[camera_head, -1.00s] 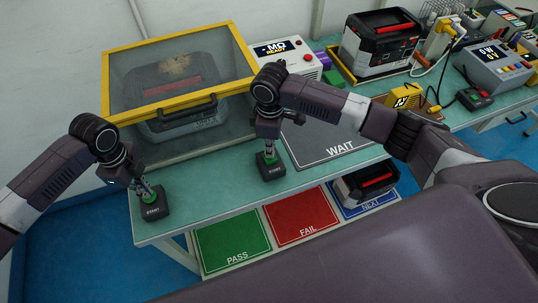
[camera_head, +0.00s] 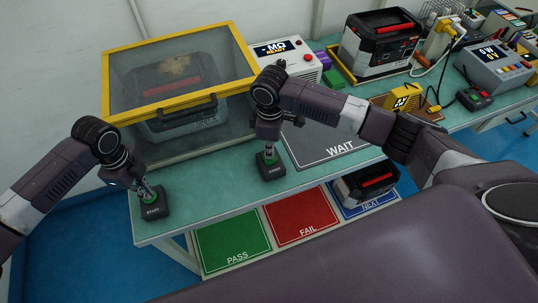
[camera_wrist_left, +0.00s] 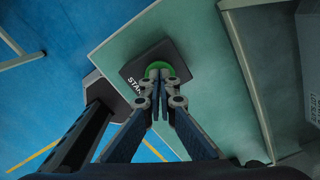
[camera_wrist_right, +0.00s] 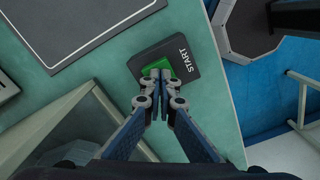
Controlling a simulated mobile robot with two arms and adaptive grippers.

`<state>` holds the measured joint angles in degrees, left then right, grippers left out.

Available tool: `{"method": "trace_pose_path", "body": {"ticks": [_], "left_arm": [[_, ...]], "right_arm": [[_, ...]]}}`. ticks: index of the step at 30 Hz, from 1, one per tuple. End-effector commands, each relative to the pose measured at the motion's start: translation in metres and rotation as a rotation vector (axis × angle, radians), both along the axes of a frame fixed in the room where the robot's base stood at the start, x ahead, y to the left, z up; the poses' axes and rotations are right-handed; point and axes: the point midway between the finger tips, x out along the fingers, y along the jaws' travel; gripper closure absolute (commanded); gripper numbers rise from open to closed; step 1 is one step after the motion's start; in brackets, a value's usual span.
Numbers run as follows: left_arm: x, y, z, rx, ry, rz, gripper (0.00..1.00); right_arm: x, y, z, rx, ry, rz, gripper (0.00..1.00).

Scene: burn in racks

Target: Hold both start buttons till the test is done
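The left start button box (camera_head: 153,207) is black with a green button, on the bench's near left corner. My left gripper (camera_head: 147,192) points down at its green button; in the left wrist view its fingers (camera_wrist_left: 158,82) are together over the button (camera_wrist_left: 167,70). The right start button box (camera_head: 271,170) stands further right. My right gripper (camera_head: 268,154) is over it; in the right wrist view its closed fingertips (camera_wrist_right: 160,80) overlap the green button (camera_wrist_right: 158,68). I cannot tell how far either button is pressed. The tester display (camera_head: 276,48) reads "MΩ" with a small yellow line, too blurred to read now.
A yellow-framed clear cover (camera_head: 180,75) is down over a grey and red unit (camera_head: 180,105). A WAIT mat (camera_head: 325,145) lies to the right. PASS (camera_head: 233,245), FAIL (camera_head: 302,217) and NEXT areas lie below; a unit (camera_head: 367,185) is on NEXT.

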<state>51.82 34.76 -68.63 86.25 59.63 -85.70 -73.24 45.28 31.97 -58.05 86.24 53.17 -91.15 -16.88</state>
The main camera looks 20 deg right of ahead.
Motion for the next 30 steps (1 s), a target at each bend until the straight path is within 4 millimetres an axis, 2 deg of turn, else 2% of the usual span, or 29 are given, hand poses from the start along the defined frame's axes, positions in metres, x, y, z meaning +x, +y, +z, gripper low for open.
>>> {"method": "trace_pose_path", "body": {"ticks": [30], "left_arm": [[-0.0007,0.0000,-0.0049,0.000,0.002,-0.001,1.00]], "right_arm": [[-0.0010,-0.0003,-0.0053,-0.001,0.003,0.000,1.00]]}}
